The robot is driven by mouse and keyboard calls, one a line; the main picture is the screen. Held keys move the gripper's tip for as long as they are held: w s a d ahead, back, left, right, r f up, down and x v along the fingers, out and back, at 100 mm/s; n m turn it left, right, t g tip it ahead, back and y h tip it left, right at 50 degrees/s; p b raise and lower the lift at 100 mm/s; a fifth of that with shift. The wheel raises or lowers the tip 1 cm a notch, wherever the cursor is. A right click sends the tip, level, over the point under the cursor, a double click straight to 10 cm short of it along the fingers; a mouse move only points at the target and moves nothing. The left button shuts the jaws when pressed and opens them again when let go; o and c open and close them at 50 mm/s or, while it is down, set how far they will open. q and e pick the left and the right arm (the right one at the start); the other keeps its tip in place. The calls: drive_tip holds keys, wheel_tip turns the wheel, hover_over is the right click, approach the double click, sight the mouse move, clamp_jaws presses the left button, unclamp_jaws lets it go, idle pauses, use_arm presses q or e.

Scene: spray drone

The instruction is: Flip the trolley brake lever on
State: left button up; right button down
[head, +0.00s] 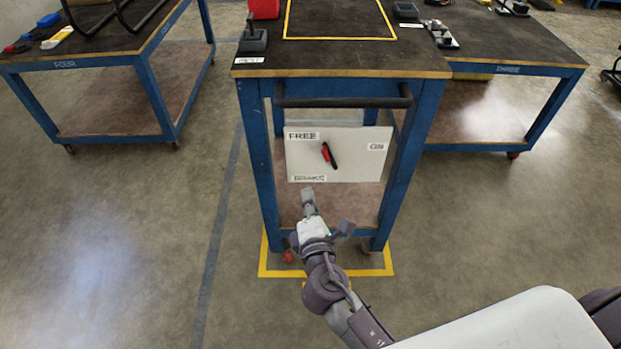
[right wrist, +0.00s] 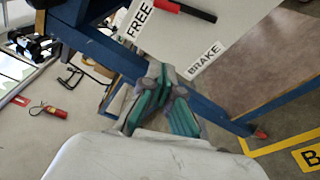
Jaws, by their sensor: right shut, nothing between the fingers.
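The brake lever (head: 328,155), red and black, sits near the middle of a white panel (head: 355,165) on the front of the blue trolley (head: 257,165). The panel reads FREE at top left, BRAKE at bottom left and ON at right. In the right wrist view the lever (right wrist: 167,5) shows at the top edge, partly cut off. My right gripper (head: 307,193) is just below the panel's lower left edge, near the BRAKE label, apart from the lever. Its teal-padded fingers (right wrist: 161,72) are shut and empty. My left gripper is out of view.
A black push handle (head: 343,102) crosses the trolley above the panel. Blue worktables stand at left (head: 100,60) and right (head: 500,65). Yellow floor tape (head: 264,262) surrounds the trolley's foot. The floor in front is clear.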

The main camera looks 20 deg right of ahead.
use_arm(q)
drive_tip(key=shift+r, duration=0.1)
use_arm(e)
drive_tip(key=shift+r, duration=0.35)
drive_tip(key=shift+w, duration=0.1)
drive_tip(key=w, duration=0.3)
drive_tip(key=w+d, duration=0.1)
drive_tip(key=w, duration=0.2)
drive_tip(key=w+d, duration=0.1)
drive_tip(key=w, duration=0.3)
drive_tip(key=shift+f, duration=0.2)
use_arm(q)
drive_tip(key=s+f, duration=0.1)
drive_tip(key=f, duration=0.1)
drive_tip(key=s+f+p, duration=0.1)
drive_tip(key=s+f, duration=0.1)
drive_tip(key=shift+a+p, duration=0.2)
drive_tip(key=shift+p, duration=0.1)
use_arm(e)
drive_tip(key=s+d, duration=0.1)
drive_tip(key=s+d+r, duration=0.1)
drive_tip(key=d, duration=0.1)
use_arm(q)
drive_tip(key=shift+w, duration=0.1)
